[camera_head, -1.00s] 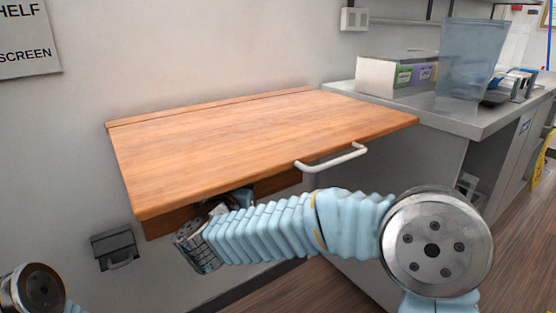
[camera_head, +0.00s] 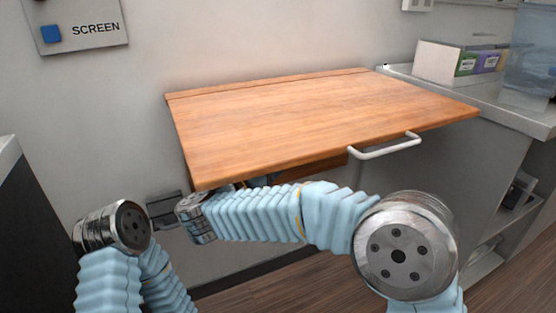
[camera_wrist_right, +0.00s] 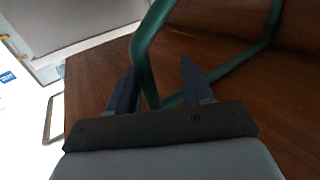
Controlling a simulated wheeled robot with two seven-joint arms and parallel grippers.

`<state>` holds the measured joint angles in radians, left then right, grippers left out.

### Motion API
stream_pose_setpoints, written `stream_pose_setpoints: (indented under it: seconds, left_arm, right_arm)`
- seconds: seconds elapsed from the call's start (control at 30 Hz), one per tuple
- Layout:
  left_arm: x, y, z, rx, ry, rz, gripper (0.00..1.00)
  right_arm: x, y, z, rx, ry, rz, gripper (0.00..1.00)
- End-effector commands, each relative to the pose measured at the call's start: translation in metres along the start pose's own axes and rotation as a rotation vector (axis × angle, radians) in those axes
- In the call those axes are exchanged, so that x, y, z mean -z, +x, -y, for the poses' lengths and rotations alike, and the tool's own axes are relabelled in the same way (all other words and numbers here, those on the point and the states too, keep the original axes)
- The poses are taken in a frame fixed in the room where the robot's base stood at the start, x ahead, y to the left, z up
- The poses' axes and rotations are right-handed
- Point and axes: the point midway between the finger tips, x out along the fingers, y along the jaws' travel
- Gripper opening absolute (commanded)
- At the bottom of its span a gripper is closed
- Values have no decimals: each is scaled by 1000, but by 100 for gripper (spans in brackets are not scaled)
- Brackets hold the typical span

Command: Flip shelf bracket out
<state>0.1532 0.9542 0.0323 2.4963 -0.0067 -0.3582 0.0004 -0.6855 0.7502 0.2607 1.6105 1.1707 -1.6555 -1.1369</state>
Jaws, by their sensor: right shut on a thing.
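The wooden shelf (camera_head: 310,120) stands out level from the wall in the head view, with a pale handle (camera_head: 385,147) on its front edge. My right arm reaches under its near left corner, and the shelf mostly hides the gripper there. In the right wrist view, the green bracket (camera_wrist_right: 142,50) shows as a bent bar against the shelf's brown underside (camera_wrist_right: 220,35). My right gripper (camera_wrist_right: 160,75) is shut on the bracket bar, which passes between its two dark fingers. My left arm shows at the lower left of the head view, but its gripper is out of view.
A grey wall box (camera_head: 163,208) sits below the shelf's left end. A metal counter (camera_head: 525,118) with a white box (camera_head: 440,62) and a clear bin (camera_head: 532,60) stands at right. A dark-sided cabinet (camera_head: 30,240) is at far left. Floor shows below.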

Motion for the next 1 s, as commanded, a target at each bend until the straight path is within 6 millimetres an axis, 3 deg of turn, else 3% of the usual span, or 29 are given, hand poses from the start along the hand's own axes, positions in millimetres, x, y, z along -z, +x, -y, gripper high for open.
stream_pose_setpoints:
  seconds: [0.03, 0.07, 0.47, 0.57, 1.0]
  left_arm:
    - [0, 0, 0, 0, -1, 0, 23]
    - [0, 0, 1, 1, -1, 0, 23]
    - [0, 1, 1, 0, -1, 0, 23]
    - [0, 4, 2, 1, -1, 0, 23]
    - [0, 16, 7, 2, -3, -2, 23]
  right_arm:
    - [-2, -8, 7, 27, -2, 5, 40]
    - [-2, -8, 7, 27, -2, 5, 44]
    - [-2, -13, 6, 26, 0, 5, 44]
    - [-2, -27, 7, 28, 1, 4, 44]
    - [-2, -123, 2, 15, 1, 4, 44]
